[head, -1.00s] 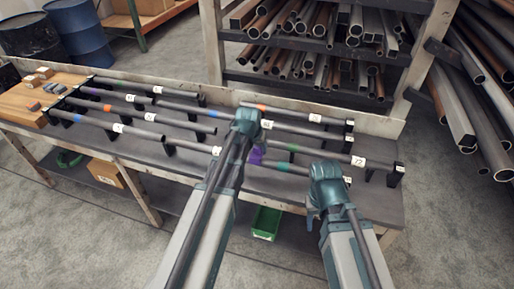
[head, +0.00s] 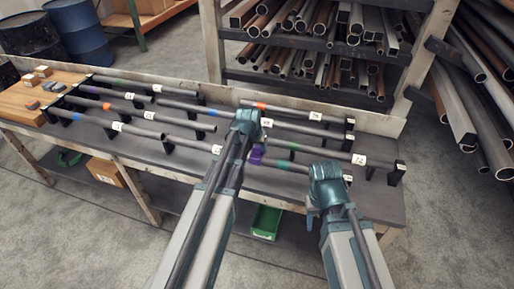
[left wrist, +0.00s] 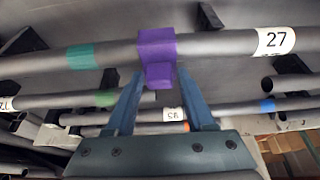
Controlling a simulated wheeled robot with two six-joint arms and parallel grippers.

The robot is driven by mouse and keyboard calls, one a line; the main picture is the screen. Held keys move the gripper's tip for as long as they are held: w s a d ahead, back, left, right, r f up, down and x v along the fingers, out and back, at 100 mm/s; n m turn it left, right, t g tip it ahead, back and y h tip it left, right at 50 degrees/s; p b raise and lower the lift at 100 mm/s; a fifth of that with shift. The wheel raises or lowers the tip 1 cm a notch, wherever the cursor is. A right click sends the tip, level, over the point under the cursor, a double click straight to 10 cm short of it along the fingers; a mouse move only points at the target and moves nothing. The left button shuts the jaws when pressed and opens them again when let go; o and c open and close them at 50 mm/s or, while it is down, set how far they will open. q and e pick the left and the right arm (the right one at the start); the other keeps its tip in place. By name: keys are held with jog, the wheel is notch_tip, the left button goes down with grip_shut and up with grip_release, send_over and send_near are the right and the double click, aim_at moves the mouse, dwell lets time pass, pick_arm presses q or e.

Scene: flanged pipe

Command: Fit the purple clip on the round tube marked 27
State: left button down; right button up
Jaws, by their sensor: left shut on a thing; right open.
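The purple clip (left wrist: 157,44) sits against the round tube marked 27 (left wrist: 215,43), its band across the tube and its tab between my left fingers. Whether it is fully seated around the tube cannot be told. The white 27 label (left wrist: 274,41) is to its right in the left wrist view, and a teal band (left wrist: 81,56) to its left. My left gripper (left wrist: 160,77) is shut on the clip. In the head view the clip (head: 257,156) shows just below my left wrist, beside the teal-banded tube (head: 300,169). My right gripper (head: 311,217) is open and empty at the bench's front edge.
Several other labelled tubes lie on black supports across the bench (head: 200,178), including orange-banded (head: 262,106) and green-banded (head: 292,147) ones behind the clip. A wooden board with small blocks (head: 43,72) is at far left. A green bin (head: 266,222) is below.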

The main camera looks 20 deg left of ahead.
pick_arm(q)
jog(key=shift+f+b, duration=0.3)
jog(key=shift+f, duration=0.1)
jog(key=shift+c, duration=0.9)
grip_release()
jog(key=p+v, duration=1.2)
jog(key=v, duration=0.2)
jog(key=shift+p, duration=0.4)
jog(key=shift+f, duration=0.1)
